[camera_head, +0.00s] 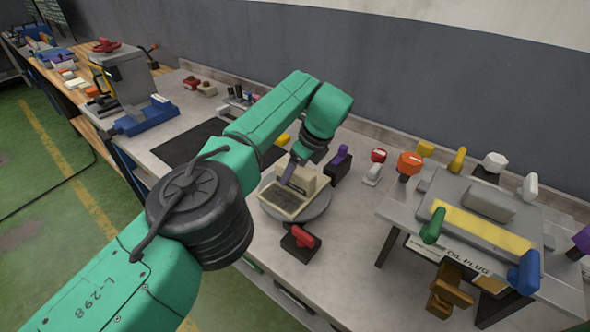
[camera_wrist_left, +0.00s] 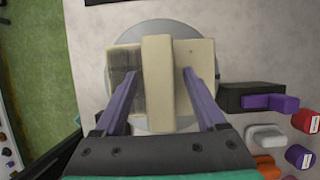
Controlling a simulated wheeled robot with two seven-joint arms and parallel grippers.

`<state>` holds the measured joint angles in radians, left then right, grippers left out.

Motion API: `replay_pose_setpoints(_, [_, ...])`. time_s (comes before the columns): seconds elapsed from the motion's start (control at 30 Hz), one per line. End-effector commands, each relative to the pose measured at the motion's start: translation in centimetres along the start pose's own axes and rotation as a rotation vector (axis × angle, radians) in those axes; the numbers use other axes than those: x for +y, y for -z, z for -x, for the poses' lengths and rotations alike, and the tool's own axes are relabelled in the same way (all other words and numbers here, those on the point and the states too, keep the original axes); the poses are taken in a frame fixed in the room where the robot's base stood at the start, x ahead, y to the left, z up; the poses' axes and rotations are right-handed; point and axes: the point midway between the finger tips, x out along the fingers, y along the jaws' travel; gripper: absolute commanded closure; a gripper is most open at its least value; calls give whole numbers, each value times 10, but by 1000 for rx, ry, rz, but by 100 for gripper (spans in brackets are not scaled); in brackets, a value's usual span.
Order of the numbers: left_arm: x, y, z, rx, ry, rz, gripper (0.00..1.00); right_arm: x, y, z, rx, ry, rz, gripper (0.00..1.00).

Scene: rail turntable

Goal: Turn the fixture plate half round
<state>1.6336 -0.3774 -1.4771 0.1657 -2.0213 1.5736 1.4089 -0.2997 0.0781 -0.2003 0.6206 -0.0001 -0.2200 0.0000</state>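The fixture plate (camera_head: 280,204) is a beige square plate with a raised block across it, lying on a round grey turntable disc (camera_head: 318,207) on the bench. In the left wrist view the plate (camera_wrist_left: 202,58) shows a dark, rough area on its left side, and the beige block (camera_wrist_left: 157,85) runs up its middle. My left gripper (camera_head: 292,172) is over the plate. Its two purple fingers (camera_wrist_left: 159,74) are open on either side of the block, with a small gap on each side. The fingertips' height against the plate is hard to tell. My right gripper is not in view.
A black block with a purple handle (camera_head: 340,165) stands close behind the disc on the right. A red-knobbed block (camera_head: 300,240) sits just in front. A raised metal stand (camera_head: 400,205) with coloured handles is to the right. A dark mat (camera_head: 190,142) lies to the left.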

Motion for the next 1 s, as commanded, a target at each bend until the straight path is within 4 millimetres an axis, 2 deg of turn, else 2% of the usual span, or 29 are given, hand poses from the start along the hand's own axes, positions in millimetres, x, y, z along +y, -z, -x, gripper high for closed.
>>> replay_pose_setpoints(0.33, [0, 1, 3, 2, -1, -4, 28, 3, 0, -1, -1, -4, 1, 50])
replay_pose_setpoints(0.5, [0, 2, 30, -1, 2, -4, 28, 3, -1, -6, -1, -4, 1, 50])
replay_pose_setpoints(0.6, [0, -3, 66, 1, 0, -5, 28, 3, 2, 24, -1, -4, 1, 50])
replay_pose_setpoints(0.8, [0, -4, 118, 3, -2, -6, 28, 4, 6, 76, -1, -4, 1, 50])
replay_pose_setpoints(0.9, [0, -4, 136, 3, -3, -5, 28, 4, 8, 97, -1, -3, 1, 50])
replay_pose_setpoints(1.0, [0, -2, 145, 3, -2, -4, 28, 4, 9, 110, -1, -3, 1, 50])
